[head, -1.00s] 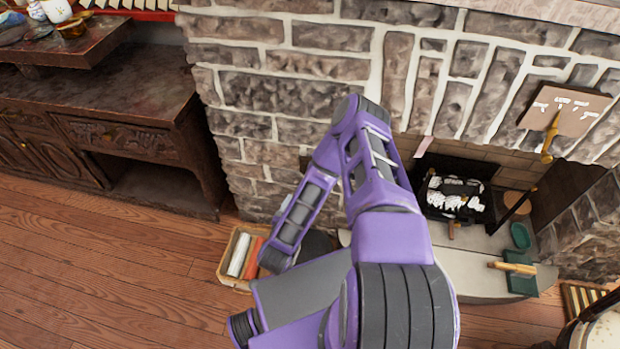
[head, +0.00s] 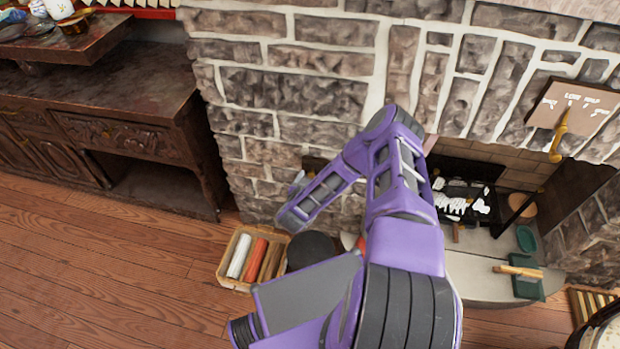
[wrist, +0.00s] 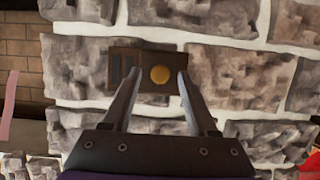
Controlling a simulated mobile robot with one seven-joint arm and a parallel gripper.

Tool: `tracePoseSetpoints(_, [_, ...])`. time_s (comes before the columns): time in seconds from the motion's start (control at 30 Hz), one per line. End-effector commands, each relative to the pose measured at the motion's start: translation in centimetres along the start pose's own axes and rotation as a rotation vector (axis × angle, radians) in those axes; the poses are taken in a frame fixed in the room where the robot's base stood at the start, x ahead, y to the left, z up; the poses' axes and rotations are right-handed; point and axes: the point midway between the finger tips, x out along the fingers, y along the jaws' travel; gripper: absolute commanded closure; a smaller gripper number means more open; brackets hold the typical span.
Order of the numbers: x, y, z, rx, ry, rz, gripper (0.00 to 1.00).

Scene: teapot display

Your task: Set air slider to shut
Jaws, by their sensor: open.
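The air slider appears in the wrist view as a dark plate (wrist: 145,58) on the stone wall, with a round brass knob (wrist: 160,75) and dark slots (wrist: 122,68) left of the knob. My gripper (wrist: 157,86) is open, one finger on either side of the knob. The right finger is close to the knob, with a wider gap at the left. I cannot tell whether either touches it. In the head view my arm hides most of the plate, and a small brown part (head: 313,163) shows above my forearm.
A wooden box with rolls (head: 240,288) stands on the floor beside a dark round thing (head: 312,248). A board with a yellow lever (head: 558,137) hangs on the wall at right, above the fireplace opening. A dark wooden cabinet (head: 110,115) stands at left.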

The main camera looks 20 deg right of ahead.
Motion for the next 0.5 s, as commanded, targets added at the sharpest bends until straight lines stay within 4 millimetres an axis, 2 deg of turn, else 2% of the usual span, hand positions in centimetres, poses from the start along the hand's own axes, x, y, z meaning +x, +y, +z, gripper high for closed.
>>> tracePoseSetpoints(0.13, [-0.02, 0.0, -0.01, 0.0, 0.0, 0.0, 0.41])
tracePoseSetpoints(0.43, [-0.04, 0.01, -0.01, 0.0, 0.0, 0.0, 0.95])
tracePoseSetpoints(0.47, [-0.04, 0.0, -0.01, 0.0, 0.0, 0.0, 1.0])
tracePoseSetpoints(0.5, [-0.04, 0.01, -0.01, 0.0, 0.0, 0.0, 1.0])
